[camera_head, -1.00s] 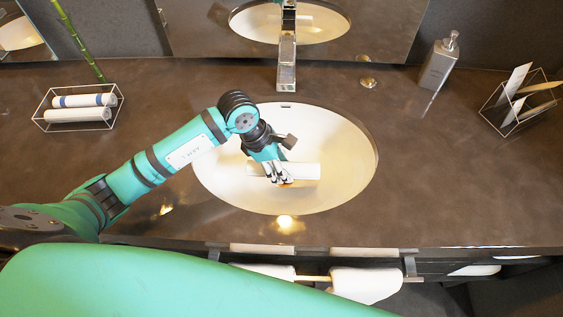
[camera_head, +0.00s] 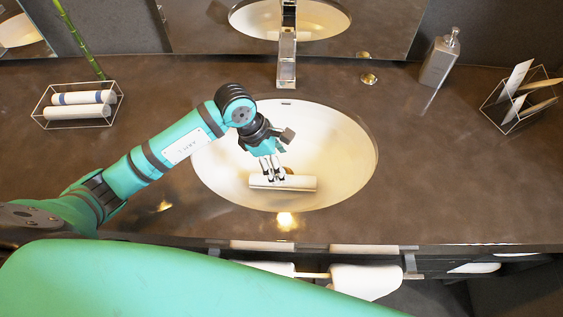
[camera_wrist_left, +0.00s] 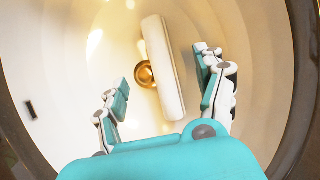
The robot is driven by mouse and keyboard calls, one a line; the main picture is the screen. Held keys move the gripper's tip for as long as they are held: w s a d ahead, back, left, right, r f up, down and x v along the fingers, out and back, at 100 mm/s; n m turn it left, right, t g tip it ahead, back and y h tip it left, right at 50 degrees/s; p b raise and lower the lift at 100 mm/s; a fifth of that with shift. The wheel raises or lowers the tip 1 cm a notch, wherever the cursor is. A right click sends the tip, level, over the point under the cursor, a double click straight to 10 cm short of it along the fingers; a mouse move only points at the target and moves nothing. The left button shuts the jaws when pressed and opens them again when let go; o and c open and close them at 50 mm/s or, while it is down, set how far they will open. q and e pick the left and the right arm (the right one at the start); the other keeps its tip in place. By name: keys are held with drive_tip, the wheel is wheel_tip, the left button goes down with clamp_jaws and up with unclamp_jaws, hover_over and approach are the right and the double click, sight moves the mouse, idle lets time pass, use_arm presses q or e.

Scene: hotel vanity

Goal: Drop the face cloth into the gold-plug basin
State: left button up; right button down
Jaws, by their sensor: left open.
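The face cloth (camera_head: 300,184) is a white roll lying in the cream oval basin (camera_head: 340,140), toward its front side. In the left wrist view the cloth (camera_wrist_left: 166,75) lies beside the round gold plug (camera_wrist_left: 146,74) and partly covers it. My left gripper (camera_head: 272,177) reaches down into the basin over the cloth. In the left wrist view its fingers (camera_wrist_left: 161,72) are spread wide, with the cloth beyond and between them and a gap on each side. The plug is hidden in the head view. My right gripper is not in view.
A faucet (camera_head: 286,65) stands behind the basin. A wire basket (camera_head: 40,118) with rolled cloths is at left. A soap dispenser (camera_head: 440,60) and a wire holder (camera_head: 520,100) stand at right. White towels (camera_head: 365,280) hang at the front. The dark counter (camera_head: 430,180) right of the basin is clear.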

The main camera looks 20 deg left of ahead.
use_arm(q)
drive_tip(key=v, duration=1)
drive_tip(key=shift+r, duration=0.4)
drive_tip(key=shift+s+a+r, duration=0.1)
idle(0.3)
